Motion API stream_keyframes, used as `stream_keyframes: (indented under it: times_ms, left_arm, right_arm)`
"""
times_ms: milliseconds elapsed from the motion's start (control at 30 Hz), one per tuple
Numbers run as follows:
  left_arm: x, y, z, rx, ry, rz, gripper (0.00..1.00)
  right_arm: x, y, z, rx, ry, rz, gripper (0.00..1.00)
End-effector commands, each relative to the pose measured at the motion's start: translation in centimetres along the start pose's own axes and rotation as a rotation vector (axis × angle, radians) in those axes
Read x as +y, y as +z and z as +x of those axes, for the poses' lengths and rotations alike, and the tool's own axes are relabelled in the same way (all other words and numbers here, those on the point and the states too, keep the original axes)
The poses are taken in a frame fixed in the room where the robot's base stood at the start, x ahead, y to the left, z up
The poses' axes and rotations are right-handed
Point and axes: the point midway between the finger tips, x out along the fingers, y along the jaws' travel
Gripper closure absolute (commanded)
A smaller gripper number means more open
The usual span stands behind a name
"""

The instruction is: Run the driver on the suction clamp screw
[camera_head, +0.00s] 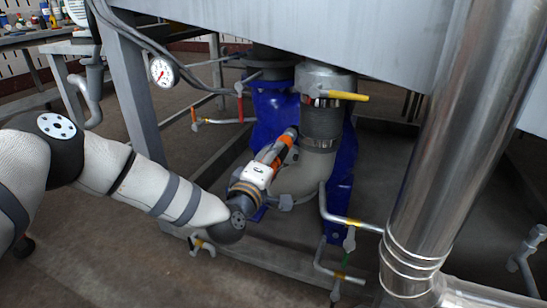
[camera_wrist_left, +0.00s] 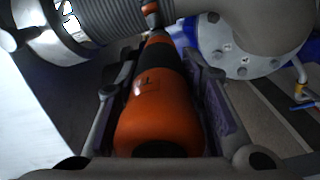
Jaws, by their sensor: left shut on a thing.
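My left gripper (camera_head: 272,160) is shut on an orange and black driver (camera_head: 284,144). The wrist view shows the driver (camera_wrist_left: 155,103) lying between both fingers, its front end pointing away toward the ribbed suction hose (camera_wrist_left: 105,22). In the head view the driver's far end is close to the left side of the ribbed hose (camera_head: 323,123). A metal clamp band (camera_head: 319,147) circles the hose's lower end. The clamp screw cannot be made out, and I cannot tell whether the driver tip touches it. My right gripper is in neither view.
A grey pipe elbow (camera_head: 300,181) and blue pump body (camera_head: 275,112) sit close around the gripper. A yellow-handled valve (camera_head: 343,95) is above. A shiny steel pipe (camera_head: 440,140) stands at right. The frame leg (camera_head: 132,90) is near my arm.

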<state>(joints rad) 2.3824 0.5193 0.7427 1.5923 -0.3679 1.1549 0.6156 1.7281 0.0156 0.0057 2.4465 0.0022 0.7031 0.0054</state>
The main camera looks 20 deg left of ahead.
Motion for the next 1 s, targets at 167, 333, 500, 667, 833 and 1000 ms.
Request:
stream_keyframes:
  times_ms: [167,333,500,667,833,1000]
  left_arm:
    - [0.5,-0.2,0.2,0.006,0.010,-0.001,1.00]
    - [0.7,-0.3,0.1,0.007,0.012,0.000,1.00]
    - [0.6,-0.3,0.0,0.007,0.012,0.000,1.00]
    - [0.8,-0.3,-0.9,0.006,0.012,0.000,1.00]
    - [0.8,-0.2,-2.2,0.005,0.011,-0.001,1.00]
    - [0.6,-0.2,-3.3,0.004,0.009,-0.001,1.00]
  right_arm:
    - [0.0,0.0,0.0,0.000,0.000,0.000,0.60]
    - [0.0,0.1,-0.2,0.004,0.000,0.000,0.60]
    - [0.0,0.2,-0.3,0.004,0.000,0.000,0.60]
    - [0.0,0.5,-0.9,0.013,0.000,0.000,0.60]
    - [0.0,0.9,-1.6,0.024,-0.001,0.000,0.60]
    - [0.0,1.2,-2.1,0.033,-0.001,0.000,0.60]
